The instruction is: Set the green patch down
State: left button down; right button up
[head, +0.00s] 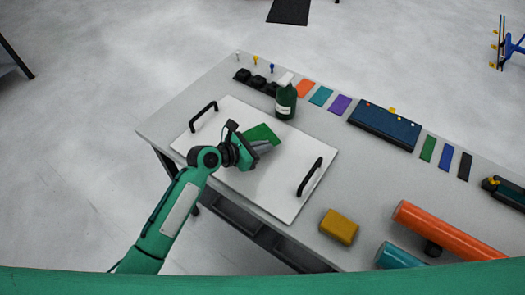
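A flat green patch (261,133) shows over the white panel (255,187), near the middle of the panel's far half. My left gripper (264,146) reaches in from the left over the panel, with its grey fingertips at the patch's near edge. The fingers overlap that edge in the picture. I cannot tell whether they grip the patch, or whether it touches the panel. My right gripper is not in view.
The panel has black handles (203,116) (310,177) on both sides. A dark green bottle (286,103) stands just behind it. Patches, a dark blue case (384,125), a yellow block (339,227) and an orange roll (445,231) occupy the table's back and right.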

pick_arm(q)
notch_tip(320, 180, down, 2)
jog(key=shift+f, duration=0.35)
jog(key=c, duration=1.8)
grip_release()
jog(key=shift+o, duration=0.9)
jog(key=shift+a+r, duration=0.15)
jog(key=shift+r, duration=0.05)
jog(key=v, duration=1)
jog(key=shift+s+a+r, duration=0.15)
jog(key=shift+s+a, duration=0.05)
jog(key=shift+s+a+r, duration=0.15)
jog(key=shift+a, duration=0.1)
jog(key=shift+s+a+r, duration=0.1)
jog(key=shift+a, duration=0.1)
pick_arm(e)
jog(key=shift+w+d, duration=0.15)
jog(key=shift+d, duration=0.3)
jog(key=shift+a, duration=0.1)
